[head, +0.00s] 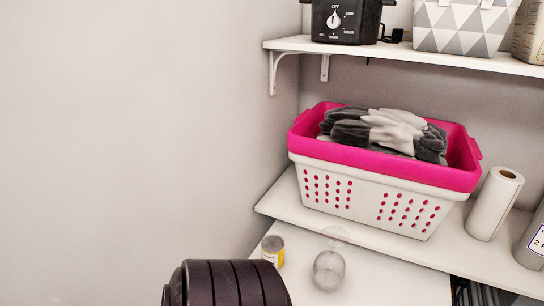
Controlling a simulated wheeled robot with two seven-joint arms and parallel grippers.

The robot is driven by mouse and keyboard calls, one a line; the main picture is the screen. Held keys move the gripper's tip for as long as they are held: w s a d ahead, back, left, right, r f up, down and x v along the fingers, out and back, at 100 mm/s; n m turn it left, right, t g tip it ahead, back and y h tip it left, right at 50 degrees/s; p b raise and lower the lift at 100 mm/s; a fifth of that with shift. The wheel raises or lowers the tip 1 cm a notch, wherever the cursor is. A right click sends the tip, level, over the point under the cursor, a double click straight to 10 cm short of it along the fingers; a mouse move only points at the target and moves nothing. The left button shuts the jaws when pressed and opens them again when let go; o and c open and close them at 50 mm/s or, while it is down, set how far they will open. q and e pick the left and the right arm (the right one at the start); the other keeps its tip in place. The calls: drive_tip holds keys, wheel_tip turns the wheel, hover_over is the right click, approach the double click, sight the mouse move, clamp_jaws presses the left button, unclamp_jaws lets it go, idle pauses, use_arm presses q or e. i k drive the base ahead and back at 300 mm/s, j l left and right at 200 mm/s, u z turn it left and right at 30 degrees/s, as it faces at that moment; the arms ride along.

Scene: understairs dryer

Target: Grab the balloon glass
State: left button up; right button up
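The balloon glass (328,271) is a clear, rounded glass on the lower white surface, near the bottom centre of the head view. A faint pale disc (335,236) shows just above its round bowl and seems to belong to it. I cannot tell whether it is the foot or the rim, nor whether the glass stands upright. Neither of my grippers shows in this view.
A yellow-labelled can (273,250) stands left of the glass. A dark ridged shape at the bottom may be my arm. A pink-and-white basket (370,200) of folded cloths and a paper roll (495,204) stand behind on a shelf. A white surface (385,283) is clear right of the glass.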

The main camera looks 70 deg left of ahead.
sight(329, 269)
drive_tip(key=u, duration=1.8)
drive_tip(key=l+u, duration=0.2)
drive_tip(key=l, duration=0.35)
drive_tip(key=k+l+u, duration=0.2)
drive_tip(key=l, duration=0.3)
drive_tip(key=i, duration=0.05)
